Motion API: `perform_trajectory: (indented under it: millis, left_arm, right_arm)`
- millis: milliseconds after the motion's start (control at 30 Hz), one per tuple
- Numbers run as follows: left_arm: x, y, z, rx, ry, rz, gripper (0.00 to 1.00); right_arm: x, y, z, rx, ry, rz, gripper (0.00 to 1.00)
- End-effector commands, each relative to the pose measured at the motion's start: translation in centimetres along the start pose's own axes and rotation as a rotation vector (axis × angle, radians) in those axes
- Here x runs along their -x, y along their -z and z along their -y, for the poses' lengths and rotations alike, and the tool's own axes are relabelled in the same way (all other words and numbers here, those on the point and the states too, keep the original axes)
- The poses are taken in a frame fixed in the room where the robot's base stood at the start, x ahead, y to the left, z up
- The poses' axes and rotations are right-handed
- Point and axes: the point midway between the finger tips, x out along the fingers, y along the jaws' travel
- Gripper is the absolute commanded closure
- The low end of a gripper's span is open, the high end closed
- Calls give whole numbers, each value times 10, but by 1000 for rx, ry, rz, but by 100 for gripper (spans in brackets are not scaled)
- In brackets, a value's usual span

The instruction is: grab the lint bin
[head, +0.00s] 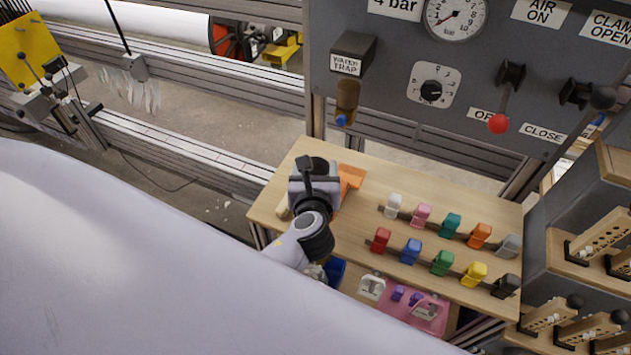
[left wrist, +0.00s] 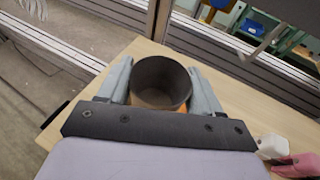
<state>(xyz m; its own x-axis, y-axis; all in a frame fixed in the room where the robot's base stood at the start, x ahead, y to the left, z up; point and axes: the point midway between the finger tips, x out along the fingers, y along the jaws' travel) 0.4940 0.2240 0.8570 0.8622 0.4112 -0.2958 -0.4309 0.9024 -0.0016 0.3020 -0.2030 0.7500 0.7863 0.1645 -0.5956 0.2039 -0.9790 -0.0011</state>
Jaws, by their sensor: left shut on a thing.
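The lint bin (left wrist: 160,84) is a dark grey, round, open-topped cup in the left wrist view. It stands upright between the two grey fingers of my left gripper (left wrist: 162,80), which is shut on it from both sides. Its inside looks empty. In the head view my left gripper (head: 315,180) is over the left part of the wooden table (head: 280,190) and hides most of the bin. I cannot tell whether the bin touches the table. My right gripper is not in view.
An orange thing (head: 350,178) lies beside the gripper. Two rows of coloured clips, including a red clip (head: 381,240), stand to the right. A grey control panel (head: 390,75) rises behind. A pink tray (head: 415,310) is at the front.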

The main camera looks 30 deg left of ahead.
Motion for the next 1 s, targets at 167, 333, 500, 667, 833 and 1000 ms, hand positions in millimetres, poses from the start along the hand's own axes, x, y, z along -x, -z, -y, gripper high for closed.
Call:
perform_trajectory:
  millis: [167, 333, 500, 667, 833, 1000]
  left_arm:
    - [-9, 30, 0, -3, -1, -3, 67]
    - [-12, 38, 0, -1, 1, -1, 67]
    - [-12, 37, 0, -1, 1, 0, 67]
    - [-13, 41, 0, -1, 1, 0, 67]
    - [-12, 41, 0, -1, 1, -1, 10]
    - [-12, 41, 0, -1, 0, -1, 10]
  right_arm:
    - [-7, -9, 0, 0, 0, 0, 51]
    - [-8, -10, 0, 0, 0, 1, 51]
    - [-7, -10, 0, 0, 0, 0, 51]
    - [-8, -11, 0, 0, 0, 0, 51]
    - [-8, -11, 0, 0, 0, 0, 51]
    - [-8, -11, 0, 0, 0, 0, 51]
